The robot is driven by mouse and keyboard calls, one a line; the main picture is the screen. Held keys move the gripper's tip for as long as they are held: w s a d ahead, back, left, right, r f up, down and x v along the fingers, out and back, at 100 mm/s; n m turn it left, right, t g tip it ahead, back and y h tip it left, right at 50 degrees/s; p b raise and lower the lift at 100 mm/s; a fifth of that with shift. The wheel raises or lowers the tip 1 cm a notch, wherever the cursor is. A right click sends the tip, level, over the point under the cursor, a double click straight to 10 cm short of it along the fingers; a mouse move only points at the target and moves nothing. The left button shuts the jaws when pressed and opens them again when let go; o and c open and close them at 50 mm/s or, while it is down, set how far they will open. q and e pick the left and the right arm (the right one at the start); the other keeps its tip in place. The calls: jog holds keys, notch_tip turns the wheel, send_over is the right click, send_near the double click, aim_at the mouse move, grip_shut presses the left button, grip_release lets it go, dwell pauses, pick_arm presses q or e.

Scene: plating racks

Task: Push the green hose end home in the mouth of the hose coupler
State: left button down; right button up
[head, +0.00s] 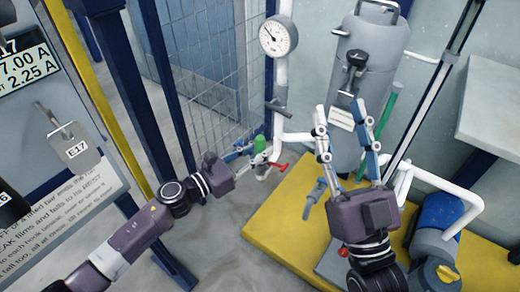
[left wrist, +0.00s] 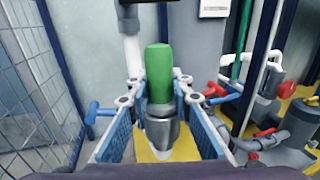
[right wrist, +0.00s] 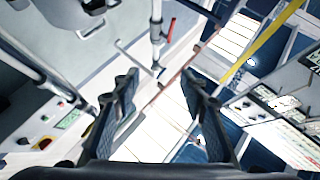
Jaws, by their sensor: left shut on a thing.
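The green hose end (head: 259,144) stands upright between the fingers of my left gripper (head: 250,156). In the left wrist view the green hose end (left wrist: 159,72) rises above the fingertips, and my left gripper (left wrist: 158,92) is shut on it. A grey metal collar (left wrist: 161,130), seemingly the hose coupler, sits directly below the green part, in line with it. The fingers partly hide the joint, and I cannot tell how deep the end sits. My right gripper (head: 341,112) is open and empty, fingers pointing up, well to the right; it also shows in the right wrist view (right wrist: 157,85).
A white pipe with a pressure gauge (head: 278,36) stands behind the left gripper. A red lever (head: 279,166) is close to its right. A grey tank (head: 370,65) stands behind the right gripper, above a yellow base (head: 275,232). A mesh fence (head: 205,75) is at the left.

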pick_arm(q)
jog(key=shift+f, duration=0.1)
pick_arm(e)
jog(key=shift+s+r, duration=0.3)
jog(key=shift+s, duration=0.05)
pick_arm(q)
jog(key=shift+f+b, duration=0.15)
jog(key=shift+b, duration=0.15)
jog(key=c, duration=1.7)
grip_release()
jog(key=shift+o, duration=0.2)
pick_arm(e)
jog(key=shift+s+d+r+t+y, duration=0.1)
jog(key=shift+s+r+t+y, duration=0.3)
jog(key=shift+s+r+t, duration=0.3)
pick_arm(q)
jog(key=shift+f, duration=0.1)
jog(key=shift+s+a, duration=0.2)
jog(key=shift+a, duration=0.1)
jog(key=v, duration=1.1)
jog(key=shift+s+a, duration=0.1)
